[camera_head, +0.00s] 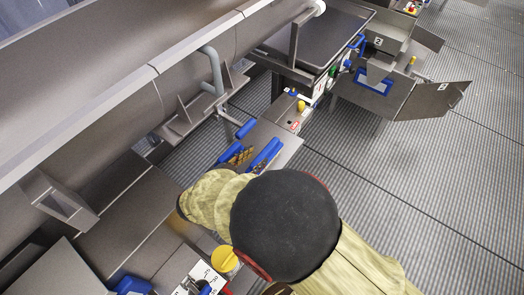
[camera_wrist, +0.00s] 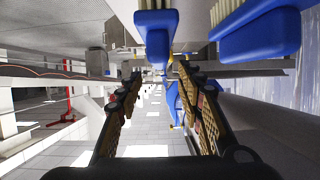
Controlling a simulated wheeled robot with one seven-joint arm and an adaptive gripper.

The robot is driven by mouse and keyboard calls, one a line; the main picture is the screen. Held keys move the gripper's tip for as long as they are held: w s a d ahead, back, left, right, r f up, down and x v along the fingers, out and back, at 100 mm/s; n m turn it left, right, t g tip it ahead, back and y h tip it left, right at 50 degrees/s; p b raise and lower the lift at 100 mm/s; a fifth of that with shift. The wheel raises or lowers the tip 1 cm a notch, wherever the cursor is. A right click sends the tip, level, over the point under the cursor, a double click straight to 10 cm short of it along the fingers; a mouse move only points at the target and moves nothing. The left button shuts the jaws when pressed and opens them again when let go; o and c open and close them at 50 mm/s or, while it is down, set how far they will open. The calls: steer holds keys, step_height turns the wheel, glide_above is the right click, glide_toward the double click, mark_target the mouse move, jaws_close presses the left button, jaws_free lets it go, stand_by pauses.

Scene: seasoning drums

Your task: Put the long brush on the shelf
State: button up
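Blue brushes show near my gripper (camera_head: 241,155) in the head view: one blue piece (camera_head: 266,152) lies on a grey surface to its right, and another (camera_head: 228,152) is at its left. In the wrist view, a blue brush with pale bristles (camera_wrist: 156,20) is at the top centre, above the gap between my fingers. A wider blue brush with pale bristles (camera_wrist: 258,36) is at the top right. I cannot tell which is the long brush. My gripper (camera_wrist: 158,82) is open, its two padded fingers apart, with no brush clearly held between them. My arm hides part of the surface.
A blue-ended bar (camera_head: 245,128) stands beyond the brushes. A long grey metal trough (camera_head: 110,75) runs along the left. A yellow knob (camera_head: 224,259) is near my arm. Machines with a tray (camera_head: 322,40) stand at the back. Ribbed floor (camera_head: 430,170) is clear at the right.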

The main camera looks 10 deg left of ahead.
steer(key=p+v, duration=0.1)
steer(key=v, duration=0.4)
steer(key=shift+s+a, duration=0.15)
steer(key=shift+s, duration=0.1)
stand_by(0.3)
